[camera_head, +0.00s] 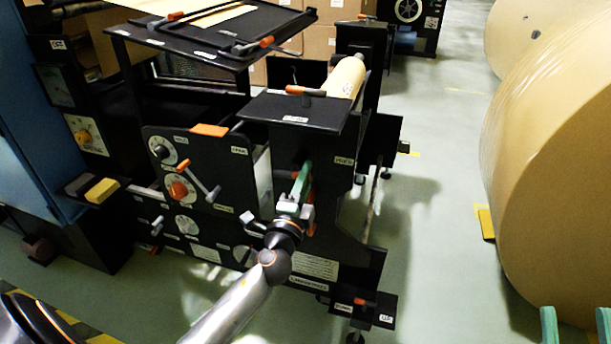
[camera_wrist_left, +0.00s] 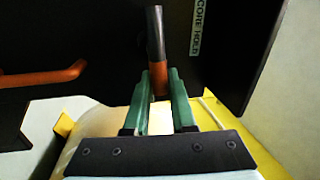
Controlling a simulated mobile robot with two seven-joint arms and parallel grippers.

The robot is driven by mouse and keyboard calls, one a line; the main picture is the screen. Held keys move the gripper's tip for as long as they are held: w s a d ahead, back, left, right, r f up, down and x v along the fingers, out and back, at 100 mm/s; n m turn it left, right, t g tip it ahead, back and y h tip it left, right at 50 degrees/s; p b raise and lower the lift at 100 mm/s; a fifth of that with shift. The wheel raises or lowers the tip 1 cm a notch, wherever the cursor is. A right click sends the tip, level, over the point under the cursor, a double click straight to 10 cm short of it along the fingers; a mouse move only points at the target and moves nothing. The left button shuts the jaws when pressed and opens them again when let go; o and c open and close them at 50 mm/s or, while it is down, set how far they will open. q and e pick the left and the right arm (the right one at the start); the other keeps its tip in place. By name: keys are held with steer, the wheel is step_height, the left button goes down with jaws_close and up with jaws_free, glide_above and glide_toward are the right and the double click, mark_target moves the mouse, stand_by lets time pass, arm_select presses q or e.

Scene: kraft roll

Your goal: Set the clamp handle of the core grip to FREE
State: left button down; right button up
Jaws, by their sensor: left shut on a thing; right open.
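The clamp handle (camera_wrist_left: 158,78) shows in the left wrist view as a dark shaft with an orange grip, standing upright against a black panel. A white label reading CORE HOLD (camera_wrist_left: 198,28) is beside it on the right. My left gripper (camera_head: 303,178) is at the front face of the black machine (camera_head: 330,190) in the head view. Its green fingers are shut on the orange grip, which sits between the tips in the wrist view. The gripper mostly hides the handle in the head view. My right gripper (camera_head: 576,328) is open and empty at the bottom right edge.
A control panel (camera_head: 195,165) with dials and an orange-ended crank (camera_head: 200,182) is just left of my left gripper. A black shelf (camera_head: 297,112) with another orange handle is above it. Large kraft rolls (camera_head: 560,170) stand at right. Clear floor (camera_head: 440,220) lies between.

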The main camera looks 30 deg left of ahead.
arm_select(q)
steer(key=shift+f+m+h, duration=0.2)
steer(key=shift+m+h, duration=0.1)
steer(key=shift+m, duration=0.4)
arm_select(e)
steer(key=shift+s+r+n+y, duration=0.25)
steer(key=shift+r+n+y, duration=0.05)
steer(key=shift+r, duration=0.1)
arm_select(q)
steer(key=c, duration=0.8)
jaws_free()
steer(key=shift+o, duration=0.2)
steer(key=shift+s+f, duration=0.1)
steer(key=shift+s, duration=0.15)
steer(key=b+v, duration=0.3)
steer(key=v, duration=0.9)
arm_select(e)
steer(key=shift+s+a+r+n+y, duration=0.2)
steer(key=shift+s+r+n+y, duration=0.3)
steer(key=shift+s+n+y, duration=0.45)
steer(key=shift+s+a+r+n+y, duration=0.15)
steer(key=shift+s+r+n+y, duration=0.45)
steer(key=shift+y, duration=0.55)
arm_select(q)
steer(key=shift+d, duration=0.1)
arm_select(e)
steer(key=shift+s+f, duration=0.1)
steer(key=shift+f, duration=0.1)
